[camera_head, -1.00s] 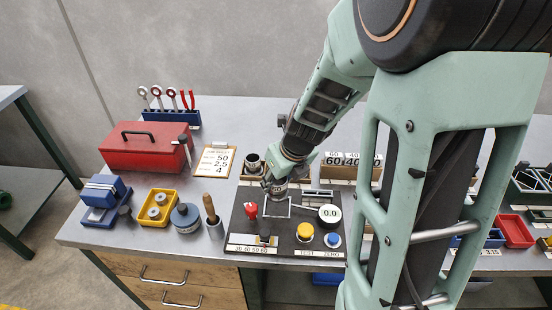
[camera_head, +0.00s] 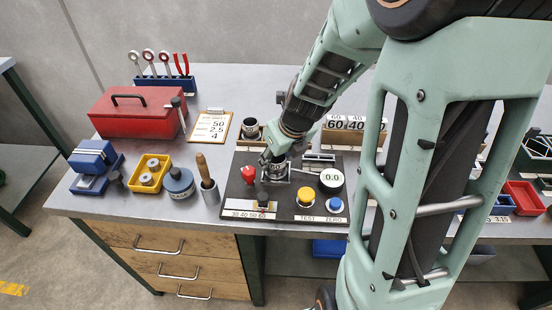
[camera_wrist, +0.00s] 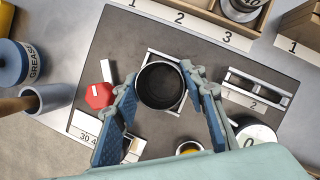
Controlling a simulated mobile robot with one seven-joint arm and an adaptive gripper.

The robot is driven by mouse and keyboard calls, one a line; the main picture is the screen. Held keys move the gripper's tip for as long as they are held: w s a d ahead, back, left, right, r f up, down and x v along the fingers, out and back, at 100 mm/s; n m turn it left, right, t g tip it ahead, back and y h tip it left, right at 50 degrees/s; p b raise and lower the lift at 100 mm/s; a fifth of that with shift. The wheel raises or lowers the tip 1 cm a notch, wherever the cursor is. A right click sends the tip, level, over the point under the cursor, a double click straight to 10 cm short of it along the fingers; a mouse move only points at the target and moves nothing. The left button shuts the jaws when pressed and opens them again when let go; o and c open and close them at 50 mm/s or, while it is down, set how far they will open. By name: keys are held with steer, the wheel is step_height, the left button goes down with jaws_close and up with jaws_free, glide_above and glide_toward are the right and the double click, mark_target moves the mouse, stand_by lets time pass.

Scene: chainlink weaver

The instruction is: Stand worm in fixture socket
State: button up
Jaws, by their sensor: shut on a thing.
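The worm, a dark hollow metal cylinder (camera_wrist: 160,86), is between the fingers of my gripper (camera_wrist: 160,78) in the wrist view, its round open end facing the camera. My gripper (camera_head: 275,160) is shut on it. The dark fixture board (camera_head: 238,205) lies on the bench below. A white square outline on the board (camera_wrist: 150,54) shows around the worm, so the worm is over the socket area. The worm hides the socket's middle, and I cannot tell whether its lower end is seated or just above. It looks about upright.
On the board are a red knob (camera_head: 248,174), a yellow button (camera_head: 305,197), a blue button (camera_head: 334,205) and a round 0.0 dial (camera_head: 331,178). A wooden tray (camera_wrist: 205,16) with another ring part lies behind. A grease tin (camera_head: 179,181) and a brush cup (camera_head: 209,192) stand left.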

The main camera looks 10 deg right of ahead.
steer(key=shift+p, duration=0.4)
steer(key=o, duration=1.5)
steer(key=shift+c, duration=0.2)
steer(key=a+v, duration=0.1)
steer(key=v, duration=0.6)
steer(key=shift+d+r, duration=0.2)
steer(key=shift+d, duration=0.35)
steer(key=shift+s, duration=0.1)
